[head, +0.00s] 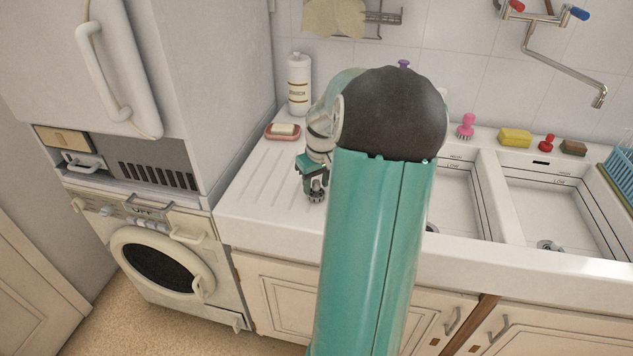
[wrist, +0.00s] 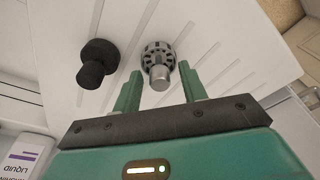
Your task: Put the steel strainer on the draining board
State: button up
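The steel strainer (wrist: 158,56) is a small slotted grey disc with a round metal knob. In the wrist view it lies beyond my gripper (wrist: 160,85), its knob between the two green fingertips with a gap on each side. In the head view, my gripper (head: 316,181) is low over the draining board (head: 262,190), with the strainer (head: 317,194) just below it. The strainer appears to rest on the grooved white board. My fingers are open and apart from it. My arm hides much of the board's right part in the head view.
A black plug-like piece (wrist: 96,62) is beside the strainer in the wrist view. A soap dish (head: 283,131) and white bottle (head: 299,84) stand at the board's back. Two sink basins (head: 553,215) lie right. The board's left part is clear.

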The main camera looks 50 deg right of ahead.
aim_at(320, 197)
notch_tip(320, 197, up, 12)
jog(key=s, duration=0.2)
jog(key=w+a+r+n+t+h, duration=0.1)
jog(key=w+a+r, duration=0.1)
jog(key=a, duration=1)
jog(key=w+a+r+n, duration=0.1)
jog(key=w+a+r, duration=0.15)
jog(key=a, duration=0.95)
jog(key=s+a+f+n+t, duration=0.1)
jog(key=s+a, duration=0.4)
jog(key=a, duration=0.3)
jog(key=s+a+n+t+y, duration=0.1)
jog(key=s+a+t, duration=0.1)
jog(key=s+a, duration=0.3)
jog(key=a, duration=0.4)
jog(key=shift+a+f+y, duration=0.2)
jog(key=shift+f+y, duration=0.1)
jog(key=shift+f, duration=0.05)
